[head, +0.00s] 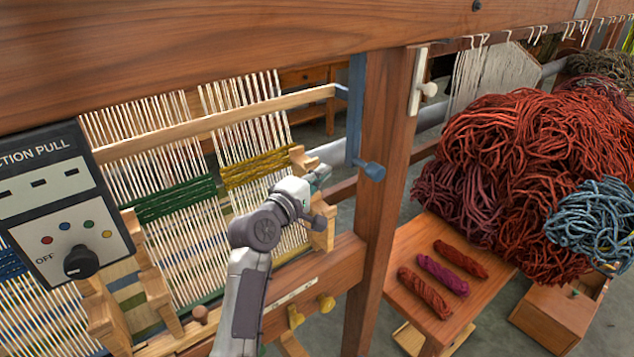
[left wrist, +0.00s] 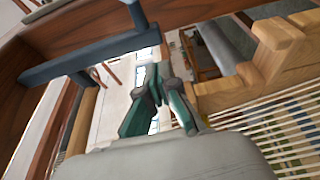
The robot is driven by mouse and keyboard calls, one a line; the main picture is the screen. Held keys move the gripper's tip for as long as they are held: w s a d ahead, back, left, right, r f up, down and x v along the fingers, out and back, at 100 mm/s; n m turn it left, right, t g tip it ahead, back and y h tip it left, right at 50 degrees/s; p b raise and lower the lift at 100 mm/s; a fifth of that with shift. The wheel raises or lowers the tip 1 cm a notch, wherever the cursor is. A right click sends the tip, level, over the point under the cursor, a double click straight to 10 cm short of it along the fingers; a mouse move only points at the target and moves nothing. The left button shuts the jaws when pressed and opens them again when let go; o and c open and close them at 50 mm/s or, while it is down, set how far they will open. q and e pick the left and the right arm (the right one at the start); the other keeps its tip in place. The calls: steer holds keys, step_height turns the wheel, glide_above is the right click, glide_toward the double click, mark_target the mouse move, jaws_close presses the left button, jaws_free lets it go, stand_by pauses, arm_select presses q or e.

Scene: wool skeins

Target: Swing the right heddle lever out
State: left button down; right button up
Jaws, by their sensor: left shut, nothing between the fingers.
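The right heddle lever appears to be the blue bar (head: 355,115) hanging straight down along the left side of the wooden post. My right gripper is in neither view.
The wooden post (head: 382,170) stands just right of the lever. A wooden block (head: 300,160) of the loom is close to my gripper. A control box (head: 60,200) hangs at left.

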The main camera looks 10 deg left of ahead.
arm_select(q)
steer(key=b+x, duration=0.2)
steer(key=x, duration=0.4)
steer(key=shift+b, duration=0.3)
